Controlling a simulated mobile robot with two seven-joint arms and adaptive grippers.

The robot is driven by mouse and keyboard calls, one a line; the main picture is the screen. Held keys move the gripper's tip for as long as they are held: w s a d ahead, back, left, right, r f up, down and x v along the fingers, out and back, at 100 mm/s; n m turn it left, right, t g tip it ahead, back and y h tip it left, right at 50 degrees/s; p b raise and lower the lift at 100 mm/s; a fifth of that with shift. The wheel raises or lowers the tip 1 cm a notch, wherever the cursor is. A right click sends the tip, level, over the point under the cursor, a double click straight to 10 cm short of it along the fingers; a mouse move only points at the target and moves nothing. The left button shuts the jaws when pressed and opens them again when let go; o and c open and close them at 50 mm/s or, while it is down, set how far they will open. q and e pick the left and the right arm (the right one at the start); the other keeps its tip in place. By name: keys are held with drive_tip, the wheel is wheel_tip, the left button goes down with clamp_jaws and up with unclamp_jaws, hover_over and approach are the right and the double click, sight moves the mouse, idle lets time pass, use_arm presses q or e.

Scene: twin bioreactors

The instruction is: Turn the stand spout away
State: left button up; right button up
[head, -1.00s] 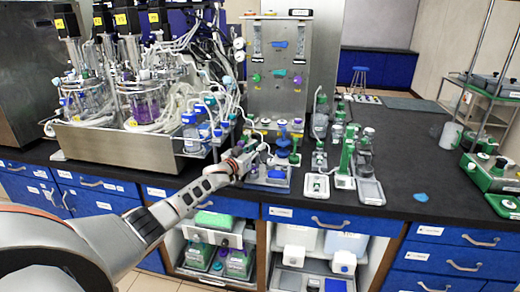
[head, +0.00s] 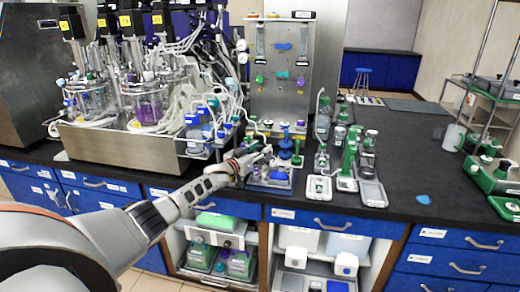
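My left gripper (head: 260,158) reaches in from the left over the front of the black bench, beside a small stand with blue and green knobs (head: 286,142). The fingers are small and partly merge with the parts behind them, so I cannot tell whether they are open or touching anything. A tray with a blue item (head: 277,176) lies just below the gripper. A green and white upright stand (head: 349,152) stands further right, clear of the gripper. I cannot clearly pick out a spout on either stand. My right gripper is not in view.
Twin glass bioreactors (head: 146,105) with tangled tubing stand in a steel tray (head: 120,146) at left. A steel panel (head: 281,95) rises behind the small stand. The bench further right is mostly clear, with a blue piece (head: 423,199).

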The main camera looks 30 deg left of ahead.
use_arm(q)
drive_tip(key=shift+s+a+f, duration=0.1)
drive_tip(key=shift+s+f, duration=0.05)
drive_tip(key=shift+s, duration=0.65)
drive_tip(key=s, duration=1)
drive_tip(key=shift+s, duration=0.2)
drive_tip(key=shift+a, duration=0.1)
